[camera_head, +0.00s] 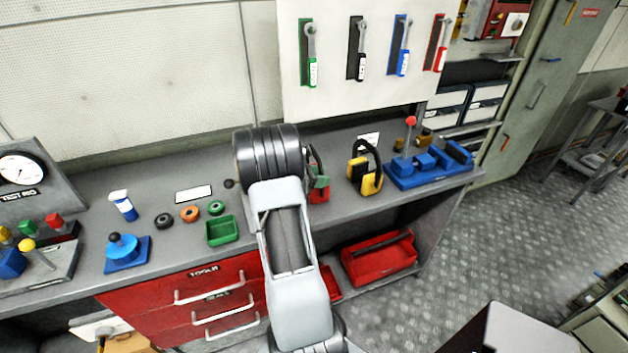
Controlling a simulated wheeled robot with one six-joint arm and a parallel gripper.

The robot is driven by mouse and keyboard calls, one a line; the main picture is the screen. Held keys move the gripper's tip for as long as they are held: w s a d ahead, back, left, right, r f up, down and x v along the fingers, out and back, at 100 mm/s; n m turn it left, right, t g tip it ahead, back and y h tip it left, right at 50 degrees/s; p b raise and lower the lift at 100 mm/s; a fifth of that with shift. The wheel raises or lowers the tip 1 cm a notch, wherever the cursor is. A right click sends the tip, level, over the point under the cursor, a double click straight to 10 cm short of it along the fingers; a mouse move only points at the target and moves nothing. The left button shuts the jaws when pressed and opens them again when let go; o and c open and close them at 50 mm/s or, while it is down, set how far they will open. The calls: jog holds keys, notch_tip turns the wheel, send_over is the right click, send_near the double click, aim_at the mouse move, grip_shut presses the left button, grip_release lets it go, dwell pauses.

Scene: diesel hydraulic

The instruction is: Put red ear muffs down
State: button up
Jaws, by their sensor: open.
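The red ear muffs (319,195) are at the back middle of the grey workbench (280,217), just right of my arm. They have a dark headband standing up and a red cup, with a small green patch by the cup. My arm hides their left part. They appear to rest on the bench top, though their contact with it is partly hidden. My arm reaches up the middle of the picture to a black ribbed joint in front of the wall. My gripper is hidden behind the arm, so its fingers do not show.
Yellow ear muffs (367,179) stand to the right, then a blue vise-like tool (425,168). A tool board (375,95) hangs behind. A red toolbox (378,262) sits below.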

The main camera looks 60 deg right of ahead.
jog(key=x, duration=0.2)
jog(key=shift+s+d, duration=0.15)
jog(key=shift+d, duration=0.15)
grip_shut()
dwell(0.4)
